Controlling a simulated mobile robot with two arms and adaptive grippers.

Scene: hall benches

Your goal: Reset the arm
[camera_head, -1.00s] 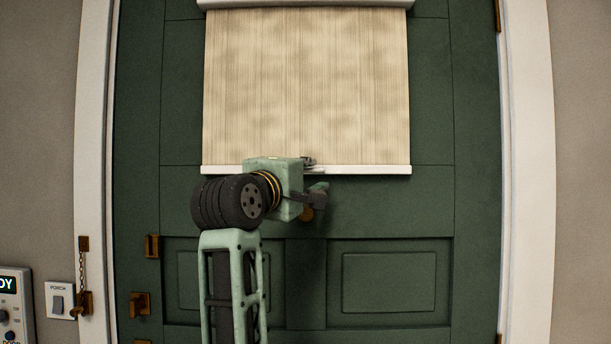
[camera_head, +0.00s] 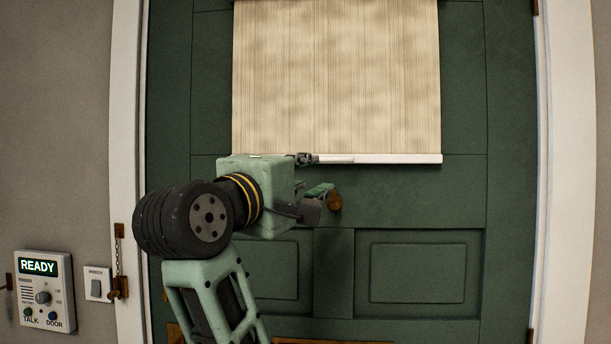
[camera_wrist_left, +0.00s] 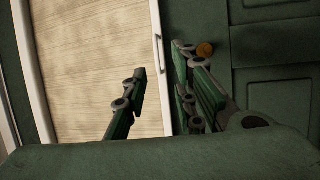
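My left gripper (camera_head: 314,179) is in front of the green door, just under the lower part of the beige blind (camera_head: 336,78). Its fingers are spread apart, and I see nothing held between them. In the left wrist view the fingers (camera_wrist_left: 160,63) also stand apart, with the blind's white bottom rail (camera_wrist_left: 157,32) passing behind the gap. I cannot tell whether a finger touches the rail. My left arm reaches up from the bottom of the head view. My right gripper is in neither view.
A brass knob (camera_head: 334,201) on the door (camera_head: 463,200) sits close to the gripper's lower finger. The space right of the gripper is clear.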

